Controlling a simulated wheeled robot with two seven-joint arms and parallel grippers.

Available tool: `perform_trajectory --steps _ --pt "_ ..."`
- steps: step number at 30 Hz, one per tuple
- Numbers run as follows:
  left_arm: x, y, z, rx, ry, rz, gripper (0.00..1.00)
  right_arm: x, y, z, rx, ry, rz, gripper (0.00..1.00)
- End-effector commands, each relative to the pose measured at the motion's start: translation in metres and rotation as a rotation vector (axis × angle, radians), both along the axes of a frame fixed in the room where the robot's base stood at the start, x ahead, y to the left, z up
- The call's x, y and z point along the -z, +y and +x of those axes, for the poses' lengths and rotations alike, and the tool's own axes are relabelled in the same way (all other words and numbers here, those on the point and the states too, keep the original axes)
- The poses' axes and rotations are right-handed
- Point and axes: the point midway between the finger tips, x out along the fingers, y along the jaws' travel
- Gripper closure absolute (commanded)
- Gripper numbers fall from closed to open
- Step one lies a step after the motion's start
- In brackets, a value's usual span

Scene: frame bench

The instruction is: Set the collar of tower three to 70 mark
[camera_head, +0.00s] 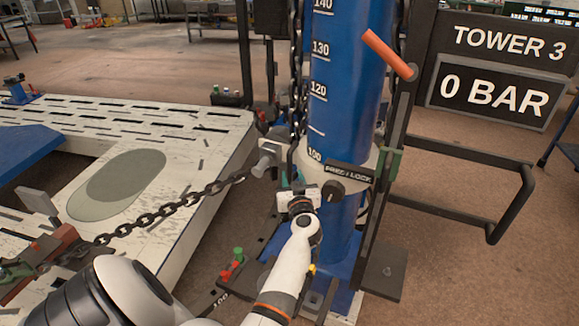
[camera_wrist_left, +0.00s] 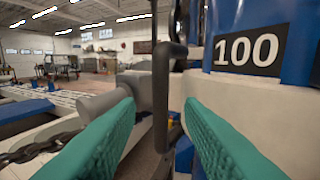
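Tower three is a blue post (camera_head: 335,70) with white marks; 140, 130, 120 and 100 can be read. A white collar (camera_head: 313,171) rings it right at the 100 mark, with a dark lock plate (camera_head: 349,172) and a black knob (camera_head: 333,190). The wrist view shows the collar (camera_wrist_left: 235,92) just below the 100 label (camera_wrist_left: 248,50). My left gripper (camera_head: 291,179) is at the collar's left side. Its teal fingers (camera_wrist_left: 160,105) are apart, with a dark upright bar (camera_wrist_left: 161,80) between them; gaps show on both sides. My right gripper is out of view.
A sign (camera_head: 497,85) reads TOWER 3, 0 BAR. A dark chain (camera_head: 170,208) runs from near the collar to a red clamp (camera_head: 50,247). A slotted white bench (camera_head: 140,125) fills the left. An orange-handled lever (camera_head: 387,53) and a dark rail frame (camera_head: 470,150) stand right.

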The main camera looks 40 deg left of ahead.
Motion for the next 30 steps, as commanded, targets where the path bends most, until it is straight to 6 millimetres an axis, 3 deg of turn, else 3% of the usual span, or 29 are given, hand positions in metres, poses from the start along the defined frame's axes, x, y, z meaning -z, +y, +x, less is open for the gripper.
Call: perform_trajectory --steps 3,9,22,28,30 --pt "0.0 0.02 0.015 0.0 0.0 0.004 0.65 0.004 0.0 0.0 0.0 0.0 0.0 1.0" --pt "0.001 0.041 0.031 0.001 -0.001 0.001 0.65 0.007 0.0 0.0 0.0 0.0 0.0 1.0" --pt "0.0 0.049 0.037 0.001 -0.001 0.001 0.65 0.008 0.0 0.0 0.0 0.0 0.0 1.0" --pt "0.0 0.049 0.037 0.001 -0.001 0.001 0.98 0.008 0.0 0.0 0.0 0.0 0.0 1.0" --pt "0.0 0.049 0.037 0.001 -0.001 0.001 1.0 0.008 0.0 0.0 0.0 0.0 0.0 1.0"
